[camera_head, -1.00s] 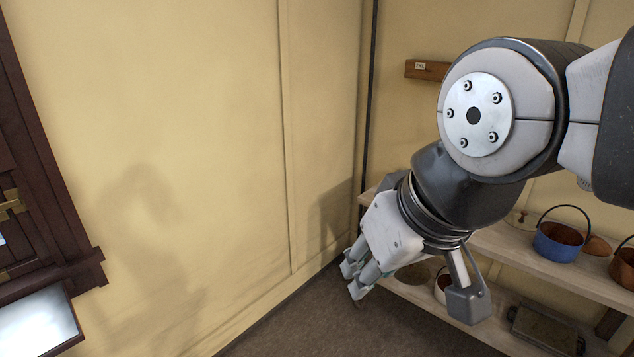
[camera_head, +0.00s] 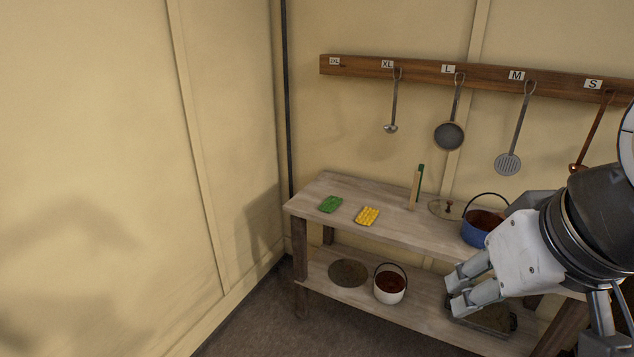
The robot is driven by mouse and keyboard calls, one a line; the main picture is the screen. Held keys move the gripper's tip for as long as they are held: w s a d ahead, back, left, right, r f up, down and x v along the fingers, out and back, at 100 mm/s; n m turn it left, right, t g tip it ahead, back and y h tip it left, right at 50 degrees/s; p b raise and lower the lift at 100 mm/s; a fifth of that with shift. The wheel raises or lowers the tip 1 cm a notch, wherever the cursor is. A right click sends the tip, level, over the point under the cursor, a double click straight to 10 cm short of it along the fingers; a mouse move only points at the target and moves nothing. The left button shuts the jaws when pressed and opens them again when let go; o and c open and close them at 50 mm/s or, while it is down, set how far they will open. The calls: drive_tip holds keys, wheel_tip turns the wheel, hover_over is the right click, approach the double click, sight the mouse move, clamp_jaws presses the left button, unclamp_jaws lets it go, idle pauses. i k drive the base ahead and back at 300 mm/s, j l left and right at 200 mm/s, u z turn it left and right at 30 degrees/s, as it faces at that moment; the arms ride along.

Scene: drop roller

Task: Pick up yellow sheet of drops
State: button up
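The yellow sheet of drops (camera_head: 367,216) lies flat on the top of the wooden table (camera_head: 403,232), near its left end. A green sheet (camera_head: 330,204) lies just to its left, apart from it. My gripper (camera_head: 456,292) is at the lower right of the head view, to the right of the yellow sheet and apart from it. Its two fingers are spread with a gap and nothing shows between them.
A blue pot (camera_head: 478,236) and a glass lid (camera_head: 446,209) stand right on the tabletop, near an upright wooden piece (camera_head: 416,188). The lower shelf holds a white pot (camera_head: 390,287) and a dark disc (camera_head: 348,272). Utensils hang from a rail (camera_head: 430,70) above. Walls close the left corner.

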sight(367, 215)
drive_tip(key=i+j+z, duration=0.45)
drive_tip(key=i, duration=0.4)
drive_tip(key=i+j+z, duration=0.5)
drive_tip(key=i+j, duration=0.2)
drive_tip(key=i, duration=0.1)
